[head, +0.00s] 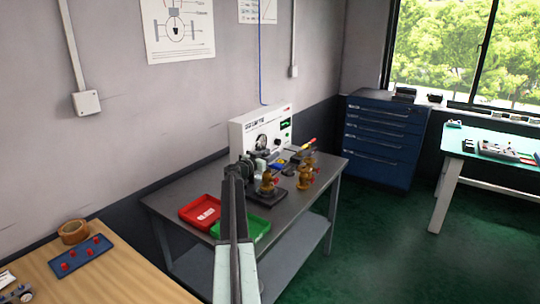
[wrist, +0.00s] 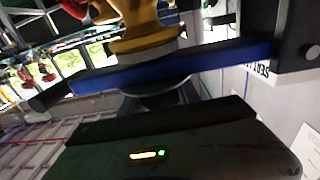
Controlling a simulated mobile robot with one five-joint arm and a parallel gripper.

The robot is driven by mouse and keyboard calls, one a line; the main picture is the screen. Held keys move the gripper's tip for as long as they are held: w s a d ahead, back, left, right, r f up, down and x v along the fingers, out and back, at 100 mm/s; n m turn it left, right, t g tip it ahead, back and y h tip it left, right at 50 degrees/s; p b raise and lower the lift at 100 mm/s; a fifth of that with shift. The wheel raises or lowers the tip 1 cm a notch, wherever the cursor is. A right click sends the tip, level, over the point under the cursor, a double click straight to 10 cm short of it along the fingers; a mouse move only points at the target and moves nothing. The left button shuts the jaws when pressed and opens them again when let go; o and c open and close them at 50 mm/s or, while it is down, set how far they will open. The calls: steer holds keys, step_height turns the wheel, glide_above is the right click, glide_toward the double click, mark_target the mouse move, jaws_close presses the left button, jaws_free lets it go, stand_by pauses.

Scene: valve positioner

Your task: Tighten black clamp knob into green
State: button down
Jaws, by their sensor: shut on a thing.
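A brass valve body (head: 268,184) stands upright on a dark base on the grey bench. In the head view my arm hides the knob. A dark block in the wrist view carries a small orange-yellow bar and a green light (wrist: 161,153).
A white test panel (head: 262,130) with a dial and green display stands behind. More brass parts (head: 305,178) stand to the right. A red tray (head: 201,212) and a green tray (head: 254,229) lie at the bench's left and front. A blue cabinet (head: 383,140) stands beyond.

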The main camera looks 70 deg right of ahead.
steer(key=shift+s+d+m+g+y, duration=0.1)
steer(key=shift+m+g+y, duration=0.4)
steer(key=shift+m+g, duration=0.45)
steer(key=shift+s+a+g, duration=0.15)
steer(key=shift+a+g, duration=0.05)
steer(key=shift+g, duration=0.25)
steer(key=c, duration=0.9)
jaws_free()
steer(key=v, duration=0.7)
steer(key=shift+w+a+r, duration=0.1)
steer(key=shift+w+a, duration=0.15)
steer(key=shift+a, duration=0.1)
